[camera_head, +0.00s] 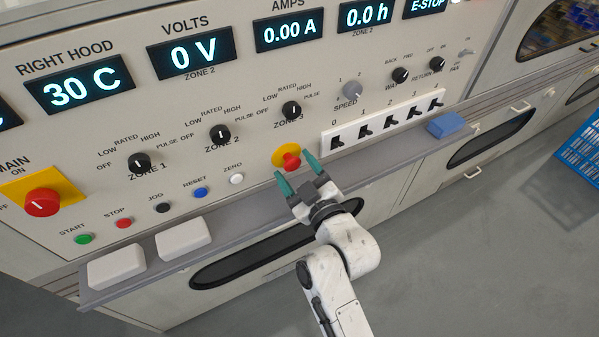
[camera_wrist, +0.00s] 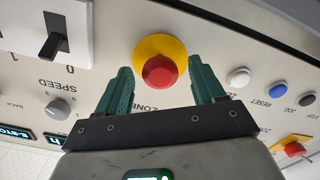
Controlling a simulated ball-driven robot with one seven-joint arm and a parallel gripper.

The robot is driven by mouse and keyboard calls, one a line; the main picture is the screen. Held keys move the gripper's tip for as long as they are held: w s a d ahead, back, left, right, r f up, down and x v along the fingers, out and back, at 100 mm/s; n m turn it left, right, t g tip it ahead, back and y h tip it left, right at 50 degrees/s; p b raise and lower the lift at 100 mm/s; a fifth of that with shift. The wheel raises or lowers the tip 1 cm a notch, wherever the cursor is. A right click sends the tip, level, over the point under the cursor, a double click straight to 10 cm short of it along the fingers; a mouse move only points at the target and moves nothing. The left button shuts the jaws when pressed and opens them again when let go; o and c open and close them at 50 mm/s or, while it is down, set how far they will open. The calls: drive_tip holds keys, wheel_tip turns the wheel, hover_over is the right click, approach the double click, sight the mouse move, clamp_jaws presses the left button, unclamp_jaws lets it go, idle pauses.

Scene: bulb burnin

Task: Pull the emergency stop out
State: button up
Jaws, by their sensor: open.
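The emergency stop is a red mushroom button (camera_head: 291,161) on a round yellow plate (camera_head: 280,152), low on the sloped control panel. It also shows as a red button (camera_wrist: 159,72) on its yellow plate (camera_wrist: 150,46) in the wrist view. My gripper (camera_head: 297,170) is open, with its green fingers pointing at the panel. In the wrist view my gripper (camera_wrist: 162,82) has one finger on each side of the red button, with gaps between. I cannot tell whether the fingertips reach as far as the button. The display at the top right reads E-STOP (camera_head: 428,5).
A white strip of black switches (camera_head: 383,127) is right of the button; a white zero button (camera_head: 237,179) is left. A grey ledge (camera_head: 255,207) runs below, holding white blocks (camera_head: 117,269) and a blue block (camera_head: 445,125). A blue crate (camera_head: 580,150) stands far right.

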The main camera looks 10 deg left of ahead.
drive_tip(key=b+v, duration=0.1)
drive_tip(key=v, duration=0.9)
drive_tip(key=shift+s+d, duration=0.25)
drive_tip(key=shift+s, duration=0.1)
drive_tip(key=s+d+f+m+g+h, duration=0.4)
drive_tip(key=s+d+f, duration=0.25)
drive_tip(key=d, duration=0.25)
drive_tip(key=s+d+f+m+g+h, duration=0.3)
drive_tip(key=s+d+f+g, duration=0.25)
drive_tip(key=d+f, duration=0.3)
drive_tip(key=s+d+f+m+g+h, duration=0.1)
drive_tip(key=s+d+m+g+h, duration=0.3)
drive_tip(key=s+d, duration=0.7)
wheel_tip(320, 180, up, 12)
drive_tip(key=s+a+m+p, duration=0.1)
drive_tip(key=s+a+p, duration=0.1)
drive_tip(key=p, duration=1)
drive_tip(key=shift+r+m+y, duration=0.15)
drive_tip(key=shift+m+y, duration=0.15)
drive_tip(key=shift+y, duration=0.1)
